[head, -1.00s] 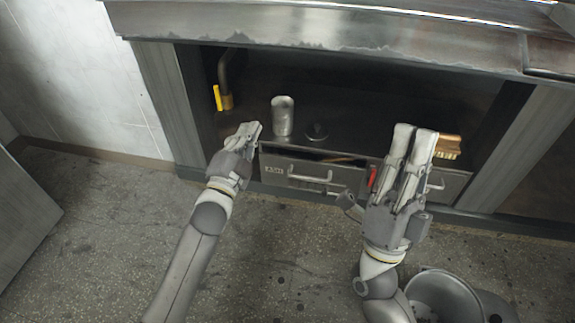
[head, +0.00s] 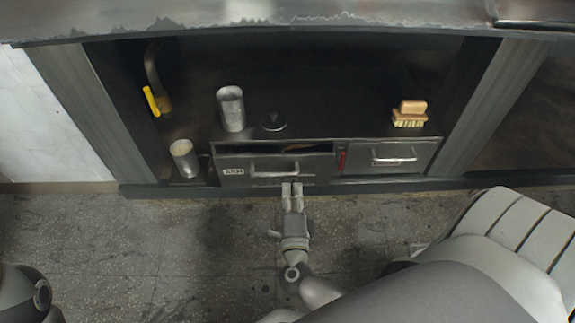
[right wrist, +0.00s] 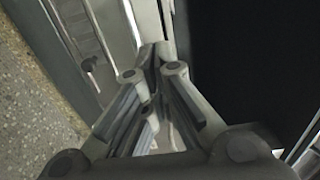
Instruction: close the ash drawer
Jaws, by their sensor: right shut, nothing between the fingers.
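The ash drawer (head: 322,164) is a metal front with a small label at its left and a bar handle (head: 275,172). A dark gap shows above its front, with something brownish inside, so it stands a little open. My right gripper (head: 292,186) is shut and empty, with its fingertips at the lower edge of the drawer front, just below the handle. I cannot tell whether they touch it. In the right wrist view the closed fingers (right wrist: 155,65) point at metal panels beside a dark area. My left gripper is out of view.
A second drawer (head: 408,162) with its own handle sits flush at the right, with a red piece (head: 342,160) between them. Another cup (head: 185,160) is at the left.

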